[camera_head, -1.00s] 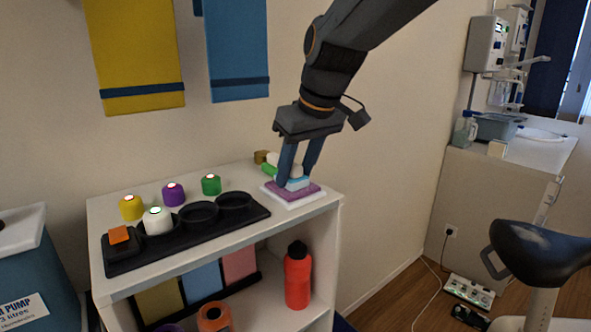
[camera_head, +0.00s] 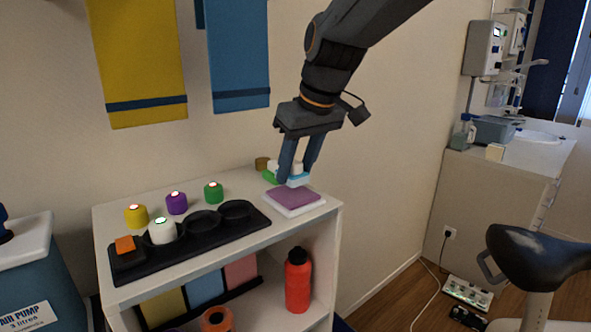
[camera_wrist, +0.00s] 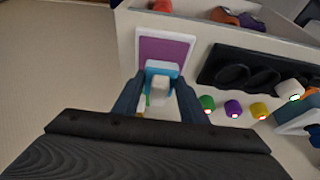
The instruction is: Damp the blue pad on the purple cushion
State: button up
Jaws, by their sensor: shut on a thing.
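The blue pad (camera_head: 298,180) has a white block-like handle and shows in the wrist view (camera_wrist: 160,67) between my fingers. My gripper (camera_head: 298,178) is shut on the pad's white handle (camera_wrist: 157,84). The purple cushion (camera_head: 294,197) lies flat in a white tray (camera_head: 297,214) at the right end of the shelf top. It shows in the wrist view (camera_wrist: 163,48) just beyond the pad. The pad seems to hang a little above the cushion's back edge, apart from it.
A black holder (camera_head: 190,243) with round wells carries a white knob (camera_head: 162,233) and an orange piece (camera_head: 125,245). Yellow (camera_head: 136,215), purple (camera_head: 176,203) and green (camera_head: 213,192) knobs stand behind it. A green item (camera_head: 269,177) and tan cylinder (camera_head: 262,163) sit behind my gripper. A red bottle (camera_head: 298,280) stands below.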

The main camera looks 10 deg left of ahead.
aim_at(296, 162)
jog(key=shift+r+p, duration=1.45)
jog(key=shift+r, duration=0.65)
